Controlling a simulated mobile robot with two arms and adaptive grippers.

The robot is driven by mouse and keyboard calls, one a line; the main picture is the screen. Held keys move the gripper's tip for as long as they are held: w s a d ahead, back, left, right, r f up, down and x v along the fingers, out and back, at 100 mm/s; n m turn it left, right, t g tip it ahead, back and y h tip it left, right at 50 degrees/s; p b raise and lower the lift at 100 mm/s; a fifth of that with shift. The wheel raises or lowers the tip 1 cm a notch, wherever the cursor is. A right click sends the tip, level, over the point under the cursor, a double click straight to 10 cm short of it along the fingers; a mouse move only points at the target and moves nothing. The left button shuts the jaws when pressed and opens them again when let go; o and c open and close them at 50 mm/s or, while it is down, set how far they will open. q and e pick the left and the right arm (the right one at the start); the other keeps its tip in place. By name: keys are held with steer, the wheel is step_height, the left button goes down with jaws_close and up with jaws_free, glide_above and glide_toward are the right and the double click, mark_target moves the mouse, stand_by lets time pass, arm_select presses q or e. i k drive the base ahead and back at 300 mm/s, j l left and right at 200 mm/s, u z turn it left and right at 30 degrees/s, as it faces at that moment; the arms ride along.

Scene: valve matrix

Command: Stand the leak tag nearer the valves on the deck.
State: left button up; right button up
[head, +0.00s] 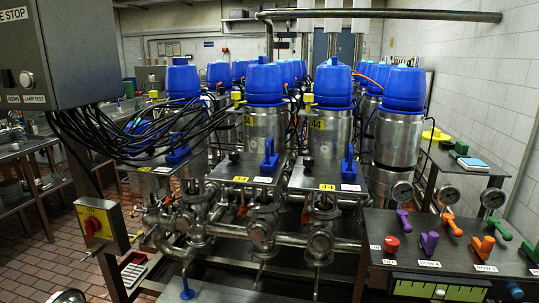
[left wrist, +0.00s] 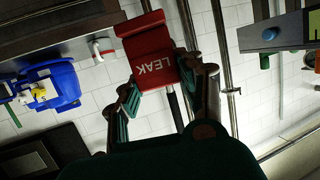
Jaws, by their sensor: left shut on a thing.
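A red leak tag (left wrist: 144,40) with the white word LEAK fills the space between the fingers of my left gripper (left wrist: 158,76) in the left wrist view. The gripper is shut on it. The lettering appears upside down and tilted in that view. Neither gripper shows in the head view. In the head view the valves (head: 263,232) are steel bodies joined by pipes, below steel plates with blue upright handles (head: 270,158). I cannot tell for sure which surface is the deck.
A control panel (head: 440,240) with coloured levers and gauges stands at the right. A yellow switch box (head: 100,226) and a small tray (head: 134,268) are at the lower left. Black cables (head: 110,135) hang from a grey cabinet (head: 62,55). Blue-topped tanks (head: 264,118) crowd the middle.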

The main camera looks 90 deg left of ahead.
mark_target(136, 164)
steer(key=u, duration=2.3)
steer(key=i+j+u, duration=0.2)
steer(key=u, duration=0.25)
steer(key=i+j+u, duration=0.2)
steer(key=u, duration=0.25)
steer(key=i+u, duration=0.45)
steer(key=k+j, duration=0.05)
steer(key=k, duration=0.05)
